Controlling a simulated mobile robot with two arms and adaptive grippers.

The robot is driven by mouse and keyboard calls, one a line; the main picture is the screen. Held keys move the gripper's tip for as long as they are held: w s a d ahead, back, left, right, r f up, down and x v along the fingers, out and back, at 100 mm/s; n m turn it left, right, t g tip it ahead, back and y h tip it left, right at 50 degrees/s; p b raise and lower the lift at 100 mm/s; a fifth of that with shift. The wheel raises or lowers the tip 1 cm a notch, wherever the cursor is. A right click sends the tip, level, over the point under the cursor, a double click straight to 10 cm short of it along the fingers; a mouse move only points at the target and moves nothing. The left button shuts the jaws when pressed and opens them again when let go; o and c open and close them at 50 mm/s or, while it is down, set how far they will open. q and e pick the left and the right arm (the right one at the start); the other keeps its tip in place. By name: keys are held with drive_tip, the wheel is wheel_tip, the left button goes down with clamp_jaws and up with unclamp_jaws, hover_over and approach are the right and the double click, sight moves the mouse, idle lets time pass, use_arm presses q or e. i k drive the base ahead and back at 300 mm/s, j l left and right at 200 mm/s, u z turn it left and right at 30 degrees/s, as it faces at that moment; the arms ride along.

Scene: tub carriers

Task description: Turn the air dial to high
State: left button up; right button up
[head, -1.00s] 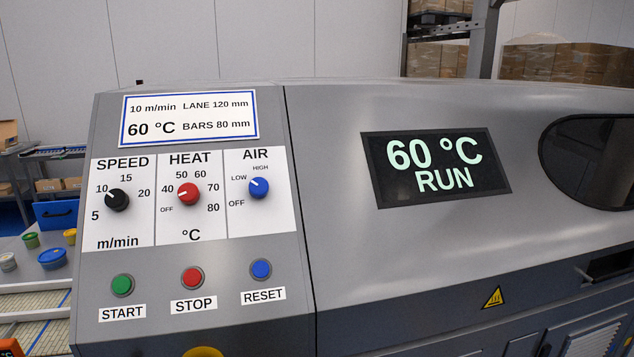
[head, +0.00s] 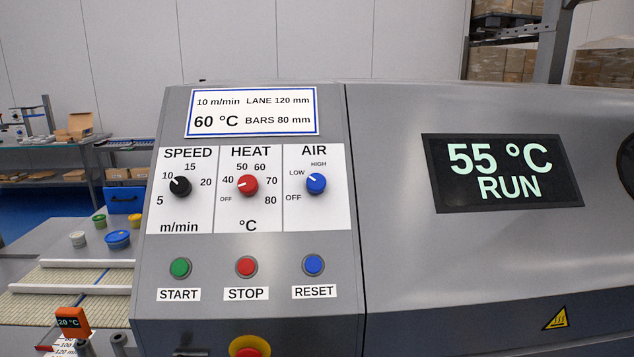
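The blue AIR dial (head: 316,184) is on the right of the machine's control panel (head: 340,300). Its white mark points up and left, toward LOW. HIGH is printed above the dial and OFF at its lower left. The screen (head: 502,172) on the machine reads 55 °C RUN. Neither of my grippers is in view.
Below the dials are the green START button (head: 180,267), red STOP button (head: 246,266) and blue RESET button (head: 313,265). A red knob in a yellow ring (head: 249,347) is at the bottom edge. A conveyor (head: 70,312) with several small tubs beside it lies left.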

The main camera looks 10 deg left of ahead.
sight(316, 184)
drive_tip(key=l, duration=0.75)
drive_tip(key=i+l, duration=0.15)
drive_tip(key=l, duration=0.65)
